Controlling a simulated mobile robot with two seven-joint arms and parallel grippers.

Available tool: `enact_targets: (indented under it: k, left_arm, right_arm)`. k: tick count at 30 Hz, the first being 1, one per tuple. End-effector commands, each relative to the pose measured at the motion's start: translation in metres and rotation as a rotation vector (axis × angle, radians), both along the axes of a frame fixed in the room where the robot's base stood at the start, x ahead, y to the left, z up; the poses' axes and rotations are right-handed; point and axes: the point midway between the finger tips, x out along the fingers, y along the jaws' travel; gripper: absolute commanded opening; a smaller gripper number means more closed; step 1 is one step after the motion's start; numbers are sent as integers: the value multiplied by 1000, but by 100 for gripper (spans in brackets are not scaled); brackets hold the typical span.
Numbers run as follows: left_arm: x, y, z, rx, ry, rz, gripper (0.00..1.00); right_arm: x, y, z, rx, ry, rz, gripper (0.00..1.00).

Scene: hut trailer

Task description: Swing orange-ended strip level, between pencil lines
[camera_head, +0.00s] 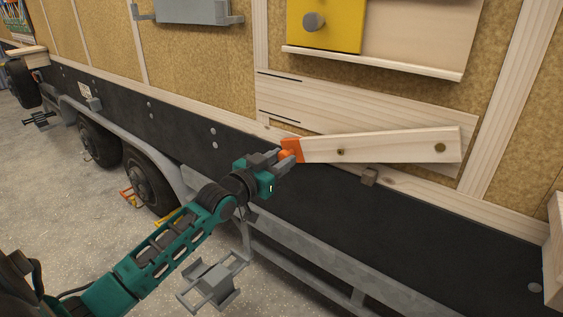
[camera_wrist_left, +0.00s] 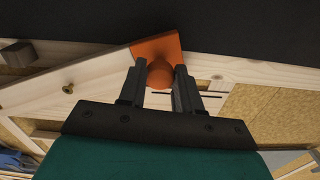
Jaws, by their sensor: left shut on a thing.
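The wooden strip (camera_head: 380,147) lies across the lower part of a pale board (camera_head: 370,108) on the trailer wall. Its orange end (camera_head: 296,147) is at the left, with an orange knob (camera_wrist_left: 160,73) on it. Two dark pencil lines (camera_head: 279,95) are on the board's left part, above the orange end. The strip's right end has a dark round screw (camera_head: 440,147). My left gripper (camera_head: 283,156) is shut on the orange knob, with a finger on each side in the left wrist view (camera_wrist_left: 159,86). My right gripper is not in view.
A small brown block (camera_head: 369,176) sticks out below the strip. A yellow panel (camera_head: 327,22) with a grey knob is above, over a wooden ledge (camera_head: 370,64). A black lower wall, wheels (camera_head: 150,183) and a metal step frame lie below and left.

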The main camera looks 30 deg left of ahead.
Motion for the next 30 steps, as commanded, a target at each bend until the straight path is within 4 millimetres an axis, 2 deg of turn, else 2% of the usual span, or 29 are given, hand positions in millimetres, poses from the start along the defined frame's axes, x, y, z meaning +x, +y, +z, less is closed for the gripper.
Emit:
enact_targets:
  k: [1,7,18,24,30]
  left_arm:
    - [0,2,18,31,-1,-1,0]
    - [1,11,50,131,-10,0,0]
    - [2,20,108,305,-27,-1,0]
    - [2,21,121,360,-32,-2,0]
    - [2,21,121,368,-34,-2,0]
  right_arm:
    - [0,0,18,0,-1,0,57]
    - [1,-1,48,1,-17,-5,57]
    - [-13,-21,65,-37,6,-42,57]
    - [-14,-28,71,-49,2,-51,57]
    - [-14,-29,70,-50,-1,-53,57]
